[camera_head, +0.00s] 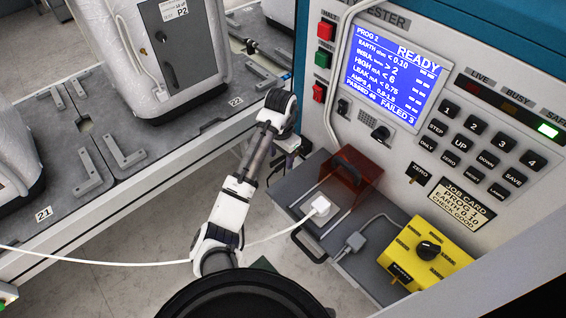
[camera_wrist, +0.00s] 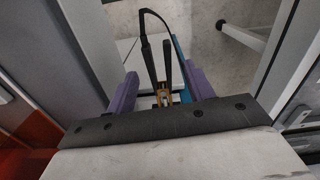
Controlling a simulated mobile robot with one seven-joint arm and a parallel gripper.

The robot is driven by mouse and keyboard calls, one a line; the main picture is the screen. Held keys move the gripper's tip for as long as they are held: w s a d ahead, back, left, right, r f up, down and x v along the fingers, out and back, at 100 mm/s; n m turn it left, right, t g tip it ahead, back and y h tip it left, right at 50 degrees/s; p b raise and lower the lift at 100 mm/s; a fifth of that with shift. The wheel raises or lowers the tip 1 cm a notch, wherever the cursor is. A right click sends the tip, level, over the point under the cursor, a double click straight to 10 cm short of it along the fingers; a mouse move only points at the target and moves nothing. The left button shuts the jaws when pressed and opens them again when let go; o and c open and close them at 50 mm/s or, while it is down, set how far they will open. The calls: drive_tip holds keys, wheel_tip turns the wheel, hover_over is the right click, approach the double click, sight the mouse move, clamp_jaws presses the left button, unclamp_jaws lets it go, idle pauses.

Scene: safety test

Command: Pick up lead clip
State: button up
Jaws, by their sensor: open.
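My gripper (camera_head: 290,145) is beside the left edge of the tester, at the end of my white arm. In the wrist view my gripper (camera_wrist: 163,82) has its two purple fingers apart. A dark clip (camera_wrist: 167,62) with two long handles and brass-coloured jaws, which looks like the lead clip, shows between the fingers, with a thin black lead curving from its top. I see no clear grip on it, and cannot tell whether a finger touches it. In the head view the clip is not clearly visible.
The tester's blue screen (camera_head: 388,75) reads READY. Below it, a grey shelf (camera_head: 300,190) carries a red-brown translucent cover (camera_head: 346,178), a white plug (camera_head: 320,208) and a yellow box (camera_head: 425,255). A bench (camera_head: 110,150) with wrapped appliances stands left. A white cable crosses near my arm.

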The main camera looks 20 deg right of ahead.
sight(281, 160)
drive_tip(key=shift+f, duration=0.55)
drive_tip(key=c, duration=0.9)
drive_tip(key=shift+r, duration=0.1)
drive_tip(key=shift+c, duration=0.2)
wheel_tip(281, 160, up, 19)
drive_tip(key=p, duration=0.4)
drive_tip(key=a, duration=0.1)
drive_tip(key=s+a+p, duration=0.1)
drive_tip(key=a, duration=0.1)
drive_tip(key=a+p, duration=0.1)
drive_tip(key=shift+s+a+r, duration=0.15)
drive_tip(key=shift+s+r, duration=0.1)
drive_tip(key=shift+r, duration=0.15)
drive_tip(key=shift+f, duration=0.1)
